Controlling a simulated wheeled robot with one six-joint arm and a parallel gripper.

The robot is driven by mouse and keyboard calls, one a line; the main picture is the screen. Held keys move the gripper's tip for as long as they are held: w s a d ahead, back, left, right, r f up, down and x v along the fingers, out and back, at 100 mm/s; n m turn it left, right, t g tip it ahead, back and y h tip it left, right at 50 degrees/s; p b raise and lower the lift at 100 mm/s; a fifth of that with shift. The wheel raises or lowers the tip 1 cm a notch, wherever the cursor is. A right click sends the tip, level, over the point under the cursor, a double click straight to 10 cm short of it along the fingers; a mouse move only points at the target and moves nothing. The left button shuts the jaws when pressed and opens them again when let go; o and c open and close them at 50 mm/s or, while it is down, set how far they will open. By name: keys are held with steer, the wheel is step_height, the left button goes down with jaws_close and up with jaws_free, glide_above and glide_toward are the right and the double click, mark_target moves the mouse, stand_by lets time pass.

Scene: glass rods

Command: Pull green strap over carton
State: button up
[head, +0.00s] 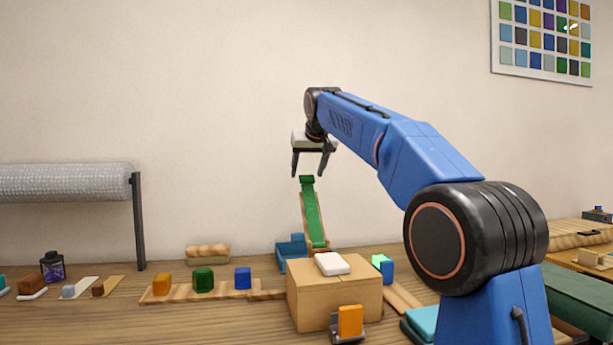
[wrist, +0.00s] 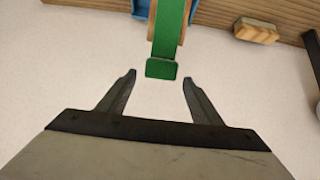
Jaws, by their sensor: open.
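My gripper (head: 310,164) is open and empty, pointing down above the table behind the carton. The green strap (head: 313,216) stands up behind the carton on a sloped wooden support, with a wider tab (head: 306,180) at its top end. The tab is just below my fingertips. In the wrist view the tab (wrist: 161,69) lies ahead of the two open fingers (wrist: 158,78), roughly centred between them and not touching. The cardboard carton (head: 330,296) sits on the table with a white block (head: 332,263) on top.
An orange block (head: 350,321) in a dark holder stands in front of the carton. A wooden strip (head: 220,293) with orange, green and blue blocks lies left of it. A blue holder (head: 291,250) is at the strap's foot. A bubble-wrap roll (head: 65,182) stands at far left.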

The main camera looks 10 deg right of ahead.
steer(key=shift+x, duration=1.25)
